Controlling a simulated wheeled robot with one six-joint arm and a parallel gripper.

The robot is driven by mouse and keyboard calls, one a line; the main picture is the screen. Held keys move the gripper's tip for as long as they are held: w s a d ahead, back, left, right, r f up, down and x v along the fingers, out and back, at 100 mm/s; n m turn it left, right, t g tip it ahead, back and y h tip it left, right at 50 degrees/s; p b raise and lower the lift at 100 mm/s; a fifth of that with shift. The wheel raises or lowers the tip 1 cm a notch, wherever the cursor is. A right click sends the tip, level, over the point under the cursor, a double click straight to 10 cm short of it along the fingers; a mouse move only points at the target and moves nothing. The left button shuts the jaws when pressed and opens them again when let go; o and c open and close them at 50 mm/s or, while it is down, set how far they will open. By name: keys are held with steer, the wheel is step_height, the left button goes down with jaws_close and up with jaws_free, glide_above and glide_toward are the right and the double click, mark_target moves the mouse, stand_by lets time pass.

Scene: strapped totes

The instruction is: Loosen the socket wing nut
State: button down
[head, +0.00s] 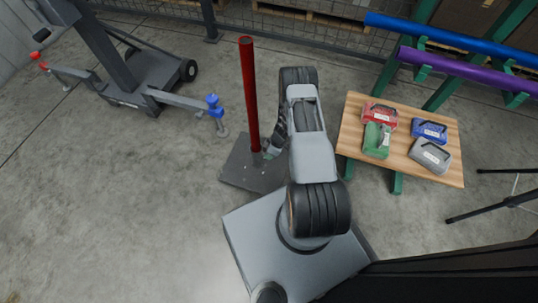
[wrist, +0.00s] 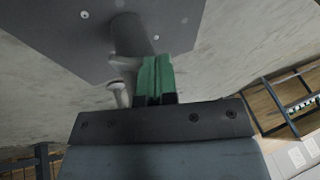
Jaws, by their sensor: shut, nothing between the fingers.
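A red pole (head: 249,95) stands upright in a socket on a dark grey base plate (head: 235,172). The plate also fills the top left of the wrist view (wrist: 70,35). My gripper (head: 267,154) is low beside the foot of the pole, on its right side. In the wrist view my gripper (wrist: 156,72) has green fingers closed together with nothing between them. A grey socket part (wrist: 126,35) rises from the plate just beyond the fingertips. A pale grey knob-like piece (wrist: 121,94), possibly the wing nut, shows left of the fingers; contact cannot be told.
A wooden table (head: 350,135) at the right holds red, green, blue and grey strapped cases. Blue (head: 440,28) and purple (head: 465,62) tubes lie on a green rack behind it. A wheeled stand (head: 125,80) with side arms is at upper left.

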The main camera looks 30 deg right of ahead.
step_height(320, 180, up, 13)
steer(key=s+d+p, duration=0.1)
steer(key=d+p, duration=0.1)
steer(key=p, duration=0.4)
steer(key=shift+s+d+p, duration=0.35)
steer(key=shift+d+p, duration=0.05)
